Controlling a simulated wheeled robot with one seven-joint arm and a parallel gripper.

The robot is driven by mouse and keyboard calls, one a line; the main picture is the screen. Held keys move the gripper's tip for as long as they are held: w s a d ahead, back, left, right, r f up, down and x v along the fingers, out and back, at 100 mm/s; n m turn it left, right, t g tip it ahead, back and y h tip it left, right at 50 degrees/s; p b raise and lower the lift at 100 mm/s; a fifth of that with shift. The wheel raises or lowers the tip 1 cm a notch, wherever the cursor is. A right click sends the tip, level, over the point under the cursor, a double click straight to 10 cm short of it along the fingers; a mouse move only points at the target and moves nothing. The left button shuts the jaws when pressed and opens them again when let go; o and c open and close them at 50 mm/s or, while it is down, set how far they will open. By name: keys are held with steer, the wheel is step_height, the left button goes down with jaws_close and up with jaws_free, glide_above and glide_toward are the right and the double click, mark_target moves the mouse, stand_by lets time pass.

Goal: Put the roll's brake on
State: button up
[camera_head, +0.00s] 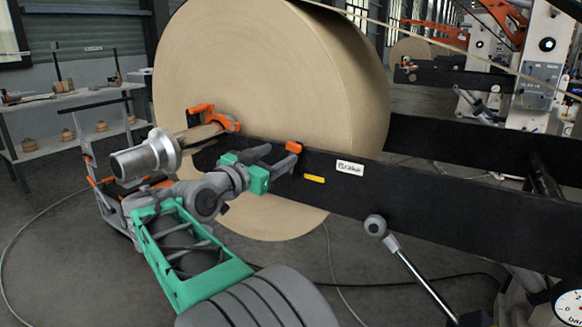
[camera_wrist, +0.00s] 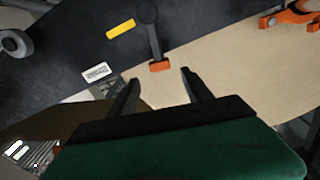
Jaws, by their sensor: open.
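The brake lever (camera_wrist: 153,36) is a dark arm on the black beam with an orange end (camera_wrist: 159,66). In the head view the orange end (camera_head: 293,147) shows at the beam's top edge, beside a white "Brake" label (camera_head: 350,167) and a yellow mark (camera_head: 314,179). In the wrist view the yellow mark (camera_wrist: 120,29) is left of the lever. My gripper (camera_head: 283,154) is open close to the lever; in the wrist view its fingertips (camera_wrist: 160,76) stand either side of the orange end's line, just short of it. Contact cannot be told. The big kraft roll (camera_head: 270,75) hangs behind.
The black beam (camera_head: 430,195) runs to the right. A metal shaft end with a flange (camera_head: 148,158) and an orange clamp (camera_head: 215,116) sit near my arm. A ball-ended lever (camera_head: 375,225) and a dial (camera_head: 570,306) stand at front right. A shelf (camera_head: 70,97) is at left.

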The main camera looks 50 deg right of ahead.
mark_target(292, 147)
steer(key=d, duration=0.7)
steer(key=shift+w+r, duration=0.1)
steer(key=shift+w, duration=0.15)
steer(key=shift+a, duration=0.1)
jaws_close()
stand_by(0.9)
